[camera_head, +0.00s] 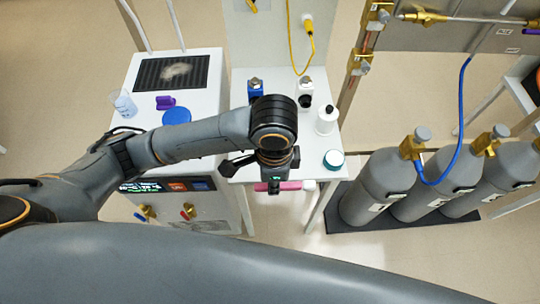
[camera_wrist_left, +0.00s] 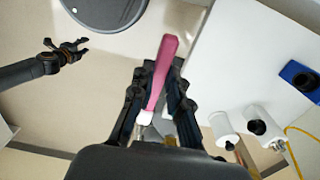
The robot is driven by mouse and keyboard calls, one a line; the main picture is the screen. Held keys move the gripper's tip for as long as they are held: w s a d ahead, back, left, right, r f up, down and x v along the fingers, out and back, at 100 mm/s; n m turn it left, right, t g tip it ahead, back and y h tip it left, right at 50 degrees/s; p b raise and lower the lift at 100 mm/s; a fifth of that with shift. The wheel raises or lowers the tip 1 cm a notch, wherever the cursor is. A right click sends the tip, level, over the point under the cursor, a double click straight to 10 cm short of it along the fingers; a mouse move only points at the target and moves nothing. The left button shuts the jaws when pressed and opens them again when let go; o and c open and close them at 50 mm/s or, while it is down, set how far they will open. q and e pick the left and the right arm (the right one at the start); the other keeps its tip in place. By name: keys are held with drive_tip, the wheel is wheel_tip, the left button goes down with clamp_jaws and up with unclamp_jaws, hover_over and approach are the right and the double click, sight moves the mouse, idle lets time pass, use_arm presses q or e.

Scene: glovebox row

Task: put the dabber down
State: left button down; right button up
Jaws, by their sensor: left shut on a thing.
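The dabber (camera_head: 291,186) has a pink handle and a white tip, which shows at its right end in the head view. My left gripper (camera_head: 274,186) is shut on it near the front edge of the small white table (camera_head: 247,172). In the left wrist view the dabber (camera_wrist_left: 164,62) stands out between the fingers of the left gripper (camera_wrist_left: 160,78), its white tip towards the wrist. The dabber appears to be held out past the table edge. My right gripper (camera_wrist_left: 74,48) shows at the left of that view, open and empty, away from the table.
On the table are a blue holder (camera_head: 255,90), a white holder with a dark opening (camera_head: 305,95), a white bottle (camera_head: 326,121) and a teal-lidded jar (camera_head: 333,160). Grey gas cylinders (camera_head: 375,185) stand right. A white cabinet (camera_head: 140,75) with beaker (camera_head: 124,104) stands left.

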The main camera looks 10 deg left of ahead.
use_arm(q)
drive_tip(key=shift+s+a, duration=0.1)
drive_tip(key=w, duration=0.1)
drive_tip(key=p, duration=0.2)
hover_over(258, 163)
drive_tip(key=s, duration=0.1)
drive_tip(key=f, duration=0.8)
drive_tip(key=shift+s+d, duration=0.1)
drive_tip(key=shift+d, duration=0.25)
drive_tip(key=shift+w+a+f, duration=0.15)
drive_tip(key=shift+w+f, duration=0.25)
drive_tip(key=shift+f, duration=0.15)
drive_tip(key=f, duration=0.1)
drive_tip(key=f+p, duration=0.1)
drive_tip(key=p, duration=0.1)
drive_tip(key=shift+w+a+f, duration=0.2)
drive_tip(key=shift+w+f, duration=0.05)
drive_tip(key=shift+f, duration=0.5)
drive_tip(key=c, duration=1.5)
unclamp_jaws()
drive_tip(key=shift+o, duration=1)
use_arm(e)
drive_tip(key=r, duration=0.2)
drive_tip(key=s+r, duration=0.1)
drive_tip(key=r, duration=0.1)
drive_tip(key=shift+s+a, duration=0.1)
drive_tip(key=shift+s, duration=0.1)
